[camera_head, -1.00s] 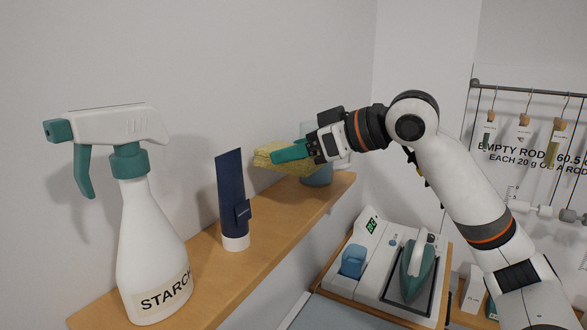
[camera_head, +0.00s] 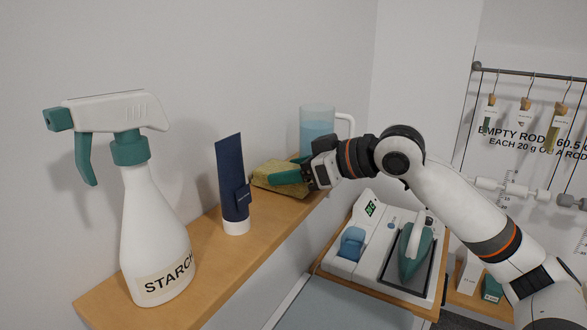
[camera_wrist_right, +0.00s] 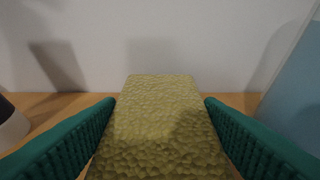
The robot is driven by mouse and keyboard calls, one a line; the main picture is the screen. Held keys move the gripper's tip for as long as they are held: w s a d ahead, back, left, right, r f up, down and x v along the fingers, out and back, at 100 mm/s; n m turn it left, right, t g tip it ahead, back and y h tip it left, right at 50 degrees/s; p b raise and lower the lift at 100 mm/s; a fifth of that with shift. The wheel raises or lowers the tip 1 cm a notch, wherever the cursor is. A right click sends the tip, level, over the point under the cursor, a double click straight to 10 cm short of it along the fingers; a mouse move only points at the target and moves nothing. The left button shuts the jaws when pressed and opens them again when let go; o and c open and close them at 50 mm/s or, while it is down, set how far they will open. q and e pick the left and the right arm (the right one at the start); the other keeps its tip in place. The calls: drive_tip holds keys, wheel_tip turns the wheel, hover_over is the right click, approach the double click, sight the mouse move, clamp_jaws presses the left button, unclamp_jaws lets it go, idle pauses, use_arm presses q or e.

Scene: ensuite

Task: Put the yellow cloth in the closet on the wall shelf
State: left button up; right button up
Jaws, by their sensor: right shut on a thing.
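The yellow cloth (camera_head: 277,180) is a folded, textured pad at the wooden wall shelf (camera_head: 240,263), between a dark blue tube and a jug. My right gripper (camera_head: 290,178) is shut on it, coming in from the right with its teal fingers on the cloth. In the right wrist view the cloth (camera_wrist_right: 160,130) lies between the two teal fingers (camera_wrist_right: 160,128), with the shelf top behind it. The cloth is at or just over the shelf surface; I cannot tell if it touches. My left gripper is not in view.
A starch spray bottle (camera_head: 150,220) and a dark blue tube (camera_head: 232,185) stand on the shelf left of the cloth. A jug of blue liquid (camera_head: 317,128) stands behind my gripper.

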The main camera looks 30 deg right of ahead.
drive_tip(key=shift+f, duration=0.1)
drive_tip(key=o, duration=1)
drive_tip(key=shift+c, duration=0.2)
drive_tip(key=shift+s+d, duration=0.2)
drive_tip(key=b+v, duration=0.5)
drive_tip(key=v, duration=0.6)
drive_tip(key=shift+s+r+b, duration=0.2)
drive_tip(key=shift+r+b, duration=0.1)
drive_tip(key=shift+b, duration=0.1)
